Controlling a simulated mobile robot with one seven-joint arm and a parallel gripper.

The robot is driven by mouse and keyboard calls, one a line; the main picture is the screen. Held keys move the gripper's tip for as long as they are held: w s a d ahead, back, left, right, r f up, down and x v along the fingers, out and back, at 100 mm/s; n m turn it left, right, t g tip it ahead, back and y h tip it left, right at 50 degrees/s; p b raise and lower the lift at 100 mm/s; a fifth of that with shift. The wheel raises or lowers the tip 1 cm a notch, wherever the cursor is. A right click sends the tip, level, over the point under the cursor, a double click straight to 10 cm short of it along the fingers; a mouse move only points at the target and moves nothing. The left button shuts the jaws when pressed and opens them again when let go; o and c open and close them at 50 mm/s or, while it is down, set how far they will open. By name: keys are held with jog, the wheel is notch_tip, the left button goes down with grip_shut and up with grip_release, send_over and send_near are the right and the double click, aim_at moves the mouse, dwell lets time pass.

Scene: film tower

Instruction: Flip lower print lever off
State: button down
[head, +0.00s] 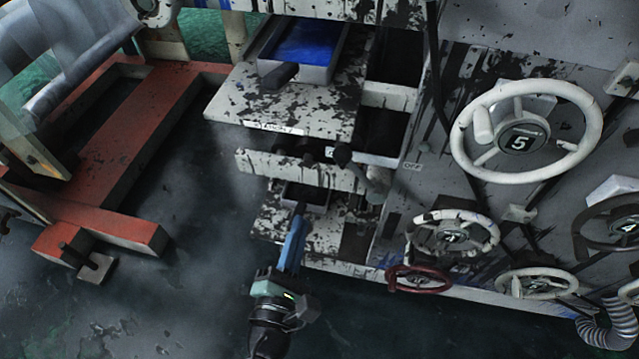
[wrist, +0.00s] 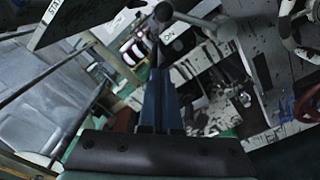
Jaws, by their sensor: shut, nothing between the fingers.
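A lever with a dark ball knob (head: 343,154) and a grey pivot (head: 376,182) juts from the tower's side panel. Its knob points left, away from a small OFF label (head: 412,166). In the wrist view the ball knob (wrist: 163,13) shows at the top, beside an ON label (wrist: 171,41), with the grey pivot (wrist: 225,28) to its right. My gripper (head: 299,208), with blue fingers, is shut and empty below the lever, in front of the lower shelf. In the wrist view its fingertips (wrist: 158,70) point up toward the knob; I cannot tell whether they touch.
A shelf (head: 230,104) with a blue-filled tray (head: 305,48) sits above the lever. Several handwheels, including a white one marked 5 (head: 575,165) and a red one (head: 418,283), stand out on the right. A red frame (head: 120,140) is at left. The dark floor between is clear.

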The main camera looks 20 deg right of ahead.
aim_at(361, 176)
jog(key=w+d+r+p, duration=0.1)
jog(key=w+d+r, duration=0.1)
jog(key=w+d, duration=0.5)
jog(key=shift+w+d+r, duration=0.25)
jog(key=shift+w+d, duration=0.1)
jog(key=shift+d, duration=0.25)
jog(key=shift+r, duration=0.1)
jog(key=shift+s+d+r+m, duration=0.1)
jog(key=shift+d+r+m, duration=0.1)
jog(key=shift+m, duration=0.2)
